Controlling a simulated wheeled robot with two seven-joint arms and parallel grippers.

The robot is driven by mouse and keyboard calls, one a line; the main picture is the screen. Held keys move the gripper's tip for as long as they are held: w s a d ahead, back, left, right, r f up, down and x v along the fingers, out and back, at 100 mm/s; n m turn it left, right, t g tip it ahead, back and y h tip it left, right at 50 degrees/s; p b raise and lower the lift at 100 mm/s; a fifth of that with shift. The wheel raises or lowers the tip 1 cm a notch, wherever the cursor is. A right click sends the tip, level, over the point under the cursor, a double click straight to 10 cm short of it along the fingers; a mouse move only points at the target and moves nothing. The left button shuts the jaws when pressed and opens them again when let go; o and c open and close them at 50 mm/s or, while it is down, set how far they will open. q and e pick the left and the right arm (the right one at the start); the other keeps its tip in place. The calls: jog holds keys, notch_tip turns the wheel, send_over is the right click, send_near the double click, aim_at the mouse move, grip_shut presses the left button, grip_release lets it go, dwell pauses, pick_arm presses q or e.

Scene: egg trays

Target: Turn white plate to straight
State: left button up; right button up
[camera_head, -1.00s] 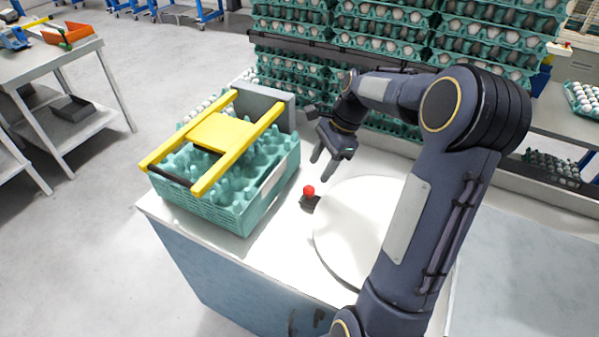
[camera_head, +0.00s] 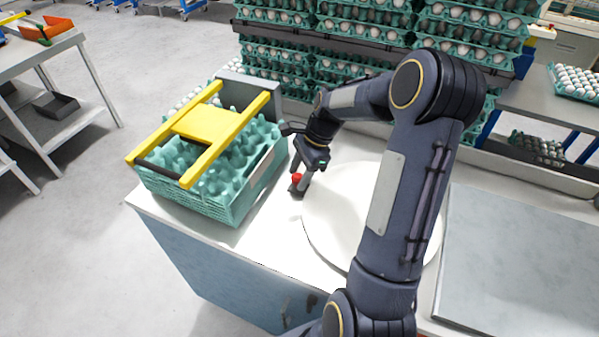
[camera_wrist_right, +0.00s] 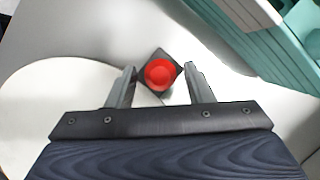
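The white plate (camera_head: 335,205) is a large round disc lying flat on the white worktop, partly hidden behind my right arm. It also shows at the left of the right wrist view (camera_wrist_right: 50,110). A red knob on a small dark square base (camera_head: 297,178) stands beside the plate's left edge. My right gripper (camera_head: 302,178) is low over this knob. In the right wrist view its two fingers (camera_wrist_right: 160,78) are apart, with the red knob (camera_wrist_right: 160,73) between them and gaps on both sides. My left gripper is not in view.
A stack of teal egg trays (camera_head: 235,200) with a yellow frame (camera_head: 205,125) on top stands left of the knob. Shelves of egg trays (camera_head: 370,22) are behind. A grey metal surface (camera_head: 520,260) lies to the right. The worktop's front strip (camera_head: 265,240) is clear.

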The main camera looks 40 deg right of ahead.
grip_shut()
jog(key=shift+a, duration=0.1)
